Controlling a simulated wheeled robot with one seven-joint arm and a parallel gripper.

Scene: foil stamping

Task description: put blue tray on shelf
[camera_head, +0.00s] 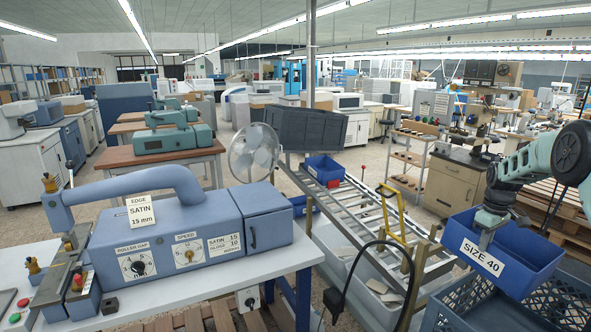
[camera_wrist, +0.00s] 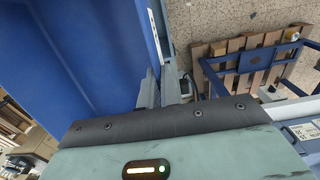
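A blue tray (camera_head: 515,262) labelled "SIZE 40" is at the right of the head view, over a dark blue slatted crate (camera_head: 570,300). I cannot tell whether the tray touches the crate. My gripper (camera_head: 484,240) is at the tray's near left wall. In the wrist view the fingers (camera_wrist: 164,92) are closed on the wall of the blue tray (camera_wrist: 85,60), which fills the upper left. A low open shelf (camera_head: 408,160) with small items stands beyond the conveyor. A second blue tray (camera_head: 323,168) lies on the conveyor's far end.
A roller conveyor (camera_head: 360,215) with a yellow handle (camera_head: 394,215) runs left of the crate. A blue stamping machine (camera_head: 180,235) stands on a white bench at left. A beige cabinet (camera_head: 452,185) stands behind the held tray. Wooden pallets (camera_head: 560,215) lie at right.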

